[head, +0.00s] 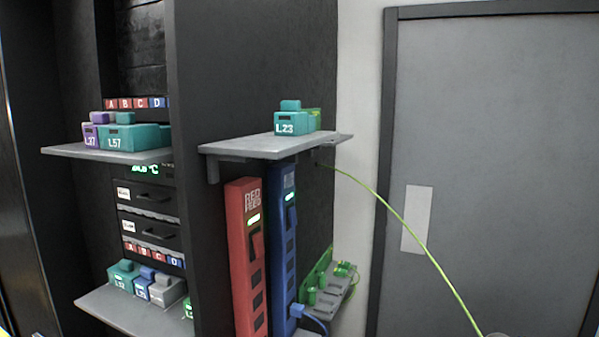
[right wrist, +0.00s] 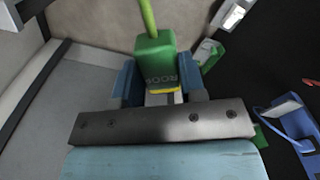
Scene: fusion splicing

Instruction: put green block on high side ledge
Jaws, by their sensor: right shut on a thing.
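In the right wrist view a green block (right wrist: 155,55) with a printed label and a yellow end sits between the blue fingers of my right gripper (right wrist: 156,82), which is shut on it. A green cable (right wrist: 147,18) runs out of the block. In the head view the high side ledge (head: 225,148) is a grey shelf on the dark rack's side. A teal block marked L23 (head: 288,124) stands on it, with a green block (head: 315,120) partly hidden behind. My right gripper is not clearly visible in the head view. My left gripper is not in view.
A red power strip (head: 237,215) and a blue one (head: 278,205) stand below the ledge. The green cable (head: 405,220) hangs from below the ledge toward the lower right. Left shelves (head: 65,151) hold several blocks. A grey door (head: 500,150) is at right.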

